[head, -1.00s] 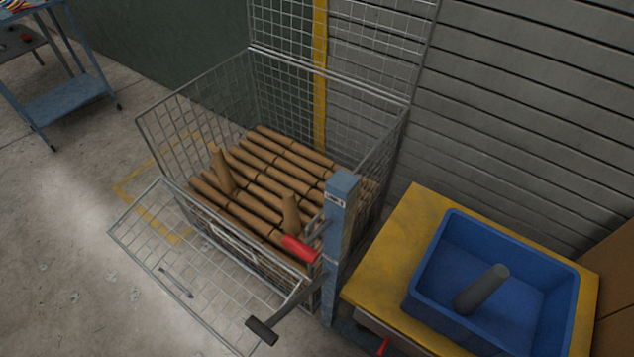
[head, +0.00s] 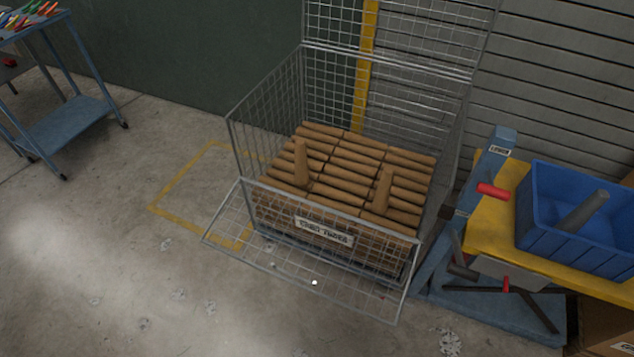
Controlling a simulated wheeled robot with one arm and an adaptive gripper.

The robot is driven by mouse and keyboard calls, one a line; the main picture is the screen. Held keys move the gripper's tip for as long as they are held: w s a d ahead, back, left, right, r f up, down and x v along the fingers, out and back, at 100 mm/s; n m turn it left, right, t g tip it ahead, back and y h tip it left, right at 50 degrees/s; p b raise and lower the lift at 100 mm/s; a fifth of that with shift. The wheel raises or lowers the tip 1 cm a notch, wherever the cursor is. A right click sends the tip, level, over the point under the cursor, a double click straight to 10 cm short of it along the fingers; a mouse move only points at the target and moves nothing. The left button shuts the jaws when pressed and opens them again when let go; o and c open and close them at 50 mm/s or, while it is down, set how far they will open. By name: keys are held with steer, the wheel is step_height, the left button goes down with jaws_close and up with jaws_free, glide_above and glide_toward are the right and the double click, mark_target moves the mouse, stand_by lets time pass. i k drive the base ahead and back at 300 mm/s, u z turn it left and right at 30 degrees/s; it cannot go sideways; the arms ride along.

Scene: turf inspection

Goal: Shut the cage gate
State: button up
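The wire cage (head: 265,135) stands in the middle of the head view, holding brown tubes (head: 345,165) stacked in rows, with two tubes standing upright. Its front gate (head: 235,237) is a wire mesh panel that hangs open, tilted outward and down from the front of the cage. A label plate (head: 324,233) shows at the cage front. The mesh lid (head: 430,30) stands raised at the back. My gripper is not in the head view, so its state is hidden.
A blue post with a red handle (head: 493,191) stands right of the cage, beside a yellow-topped bench (head: 485,236) bearing a blue bin (head: 570,253) with a grey cylinder. A blue trolley (head: 65,130) stands far left. Floor in front and left is clear.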

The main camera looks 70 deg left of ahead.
mark_target(314, 283)
steer(key=k, duration=0.55)
steer(key=u, duration=2.7)
steer(key=k, duration=0.3)
steer(key=u, duration=0.9)
